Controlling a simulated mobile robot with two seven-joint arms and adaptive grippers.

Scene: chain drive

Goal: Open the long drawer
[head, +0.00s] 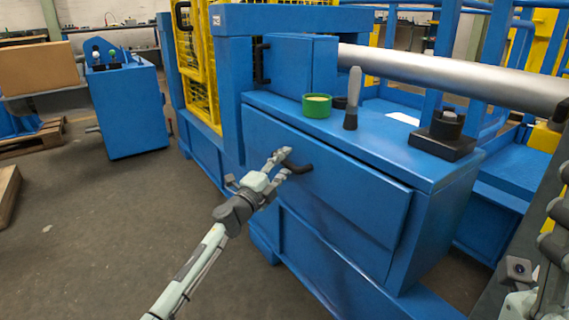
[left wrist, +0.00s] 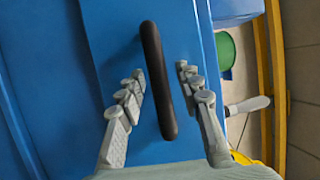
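The long drawer (head: 335,180) is a wide blue front below the blue worktop. Its black bar handle (head: 298,167) sits near the upper left part of the front. I cannot tell whether the front stands out from the cabinet. My left gripper (head: 282,164) is at the handle, its fingers apart. In the left wrist view the handle (left wrist: 158,80) runs between the two open fingers of the left gripper (left wrist: 162,92), with a gap on both sides. Grey parts of my right arm, perhaps its gripper (head: 556,232), are cut off at the right edge; their state is unclear.
On the worktop stand a green round container (head: 317,106), a grey-handled tool (head: 352,100) and a black block (head: 442,136). A thick silver pipe (head: 450,75) runs above. A smaller cabinet door (head: 290,62) is at the back. The floor left of the drawer is clear.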

